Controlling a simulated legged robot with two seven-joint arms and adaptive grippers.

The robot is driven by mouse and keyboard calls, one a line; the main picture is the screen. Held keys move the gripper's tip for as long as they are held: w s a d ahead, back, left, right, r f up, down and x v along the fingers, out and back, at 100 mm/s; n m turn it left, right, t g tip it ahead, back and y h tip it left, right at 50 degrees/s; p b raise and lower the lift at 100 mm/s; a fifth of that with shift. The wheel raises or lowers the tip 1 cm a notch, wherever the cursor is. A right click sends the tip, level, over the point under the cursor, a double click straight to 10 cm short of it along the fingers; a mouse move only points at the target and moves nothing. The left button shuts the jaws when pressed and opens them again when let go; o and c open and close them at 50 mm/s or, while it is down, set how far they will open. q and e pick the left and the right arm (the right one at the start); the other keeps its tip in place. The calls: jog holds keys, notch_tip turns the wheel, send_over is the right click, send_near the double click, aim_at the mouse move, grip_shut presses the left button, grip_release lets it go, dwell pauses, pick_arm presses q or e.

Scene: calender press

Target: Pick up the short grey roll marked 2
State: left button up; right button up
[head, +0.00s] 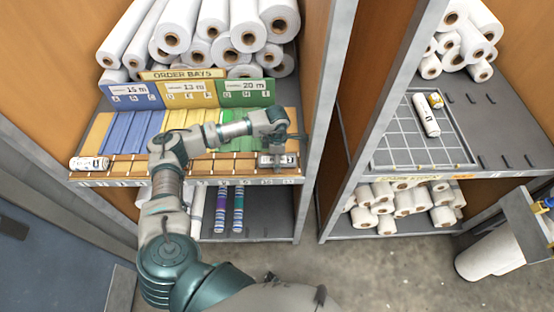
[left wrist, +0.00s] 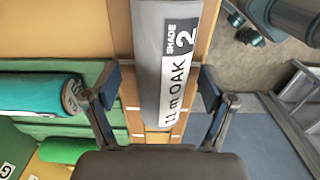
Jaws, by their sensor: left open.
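The short grey roll marked 2 (head: 272,160) lies at the right end of the front ledge of the left shelf, partly hidden by my gripper in the head view. In the left wrist view the roll (left wrist: 165,60) shows a label reading "SHADE 2" and "11 m OAK". My left gripper (head: 281,138) is above the roll. In the wrist view its open fingers (left wrist: 160,80) stand on either side of the roll's lower part, with a gap on each side. My right gripper is not in view.
Another short labelled roll (head: 90,163) lies at the ledge's left end. A teal roll (left wrist: 40,95) lies close to my left finger. Blue, yellow and green order bays (head: 130,130) are behind the ledge. A metal post (head: 316,120) stands just right of the gripper.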

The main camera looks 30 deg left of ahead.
pick_arm(q)
jog(key=shift+a, duration=0.1)
jog(key=c, duration=0.3)
jog(key=shift+d, duration=0.3)
jog(key=c, duration=1)
jog(key=shift+r, duration=0.1)
